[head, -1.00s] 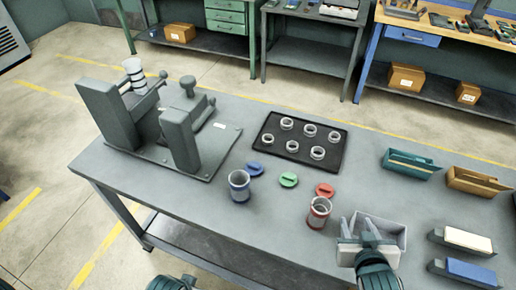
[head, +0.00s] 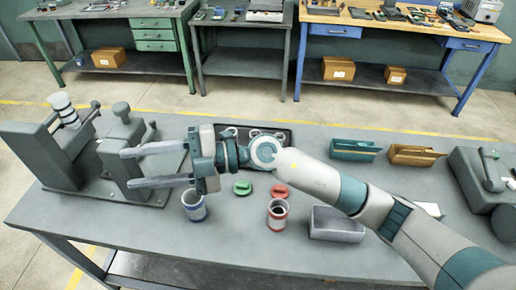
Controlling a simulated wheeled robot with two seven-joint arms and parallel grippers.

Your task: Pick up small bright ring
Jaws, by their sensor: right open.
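Several pale rings stand on a black tray (head: 288,128) at the back middle of the table, partly hidden behind my right gripper and arm. One ring (head: 229,133) shows at the tray's left. I cannot tell which ring is the small bright one. My right gripper (head: 128,168) is open and empty, its two fingers pointing left. It hangs above the table, left of the tray and in front of the grey ring grinder (head: 55,155) in the picture. My left gripper is out of view.
A blue-banded cup (head: 194,206), a red-banded cup (head: 278,213), a green lid (head: 242,188) and a red lid (head: 280,190) stand near the middle. A grey box (head: 337,224) is at front right. Teal (head: 355,149) and orange (head: 415,154) bins stand behind my arm.

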